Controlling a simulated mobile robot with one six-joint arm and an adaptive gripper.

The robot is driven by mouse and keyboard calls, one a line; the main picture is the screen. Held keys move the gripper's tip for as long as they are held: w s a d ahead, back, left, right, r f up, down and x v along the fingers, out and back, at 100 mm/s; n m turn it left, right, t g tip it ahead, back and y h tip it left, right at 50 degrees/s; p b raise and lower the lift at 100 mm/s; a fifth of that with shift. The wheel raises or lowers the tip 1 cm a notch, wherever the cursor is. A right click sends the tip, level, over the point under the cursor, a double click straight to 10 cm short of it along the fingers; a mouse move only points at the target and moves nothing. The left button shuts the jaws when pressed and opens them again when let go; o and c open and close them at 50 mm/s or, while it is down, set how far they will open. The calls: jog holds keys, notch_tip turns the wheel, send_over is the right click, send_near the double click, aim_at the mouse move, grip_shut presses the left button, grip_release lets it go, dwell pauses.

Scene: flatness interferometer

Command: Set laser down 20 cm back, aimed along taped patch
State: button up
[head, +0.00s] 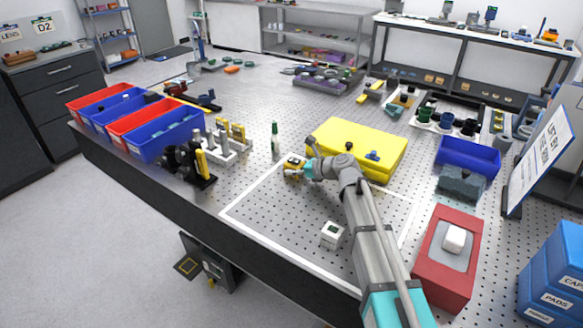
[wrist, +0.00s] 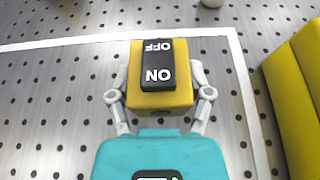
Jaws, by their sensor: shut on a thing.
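The laser (head: 292,167) appears to be the small yellow box with a black top. In the wrist view the yellow box (wrist: 160,102) has a black rocker switch marked ON and OFF. My gripper (wrist: 161,94) is shut on its two sides, and it also shows in the head view (head: 300,170). I cannot tell whether the box touches the table. The taped patch is a white tape outline (head: 246,192) on the perforated table. The box is inside it, near its far edge. A small white cube with a dark opening (head: 332,234) stands inside the outline, nearer the front.
A large yellow case (head: 360,140) lies close right of the gripper. A small green bottle (head: 275,138) and posts on a white base (head: 215,148) stand to the left. A red box (head: 440,280) is at the right. The patch around the white cube is mostly clear.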

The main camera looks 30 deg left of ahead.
jog(key=o, duration=1.3)
jog(key=shift+o, duration=0.2)
jog(key=shift+r, duration=0.1)
jog(key=p+v, duration=0.4)
jog(key=v, duration=0.6)
jog(key=shift+r, duration=0.15)
jog(key=shift+p+v, duration=0.45)
jog(key=shift+v, duration=0.5)
